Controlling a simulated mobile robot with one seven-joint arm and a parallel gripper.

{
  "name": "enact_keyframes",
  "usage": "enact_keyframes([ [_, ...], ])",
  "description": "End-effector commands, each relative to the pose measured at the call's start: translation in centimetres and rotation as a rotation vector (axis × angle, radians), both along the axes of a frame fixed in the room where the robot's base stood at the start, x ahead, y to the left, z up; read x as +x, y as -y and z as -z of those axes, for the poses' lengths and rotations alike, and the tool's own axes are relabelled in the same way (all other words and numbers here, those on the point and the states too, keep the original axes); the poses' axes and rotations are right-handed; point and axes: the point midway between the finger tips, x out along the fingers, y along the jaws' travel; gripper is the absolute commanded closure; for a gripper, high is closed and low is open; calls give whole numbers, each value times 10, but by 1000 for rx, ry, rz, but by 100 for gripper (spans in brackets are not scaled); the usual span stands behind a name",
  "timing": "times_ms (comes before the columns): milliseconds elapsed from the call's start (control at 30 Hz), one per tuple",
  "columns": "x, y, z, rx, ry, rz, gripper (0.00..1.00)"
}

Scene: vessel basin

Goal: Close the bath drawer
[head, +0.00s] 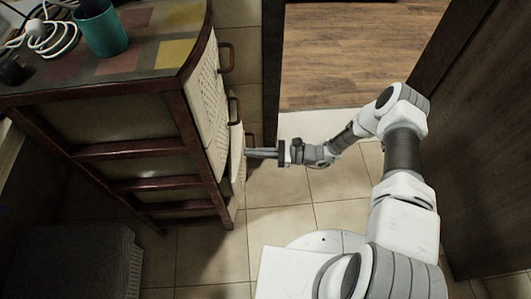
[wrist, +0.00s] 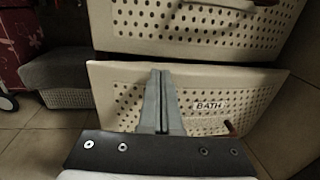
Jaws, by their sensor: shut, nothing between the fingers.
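The bath drawer (wrist: 110,100) has a cream perforated front with a "BATH" label (wrist: 209,106) in the wrist view. In the head view, the edge of a low drawer front (head: 237,158), which appears to be the same drawer, stands a little out from the dark wooden cabinet (head: 180,110). My gripper (wrist: 160,74) is shut and empty, its fingers in front of the drawer face, left of the label. In the head view my gripper (head: 249,153) reaches the drawer front from the right. I cannot tell whether the fingertips touch it. A brown handle (wrist: 230,128) shows at the drawer's right.
Another perforated drawer (wrist: 190,25) is above the bath drawer. A dark door (head: 485,150) stands at the right. Tiled floor (head: 285,225) is clear beside the cabinet.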

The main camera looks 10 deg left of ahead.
Motion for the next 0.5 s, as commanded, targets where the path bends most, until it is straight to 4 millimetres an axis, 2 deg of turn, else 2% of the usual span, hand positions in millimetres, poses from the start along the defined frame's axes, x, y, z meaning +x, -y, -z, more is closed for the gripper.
enact_keyframes([
  [500,-2,-10,0,2,-1,0,100],
])
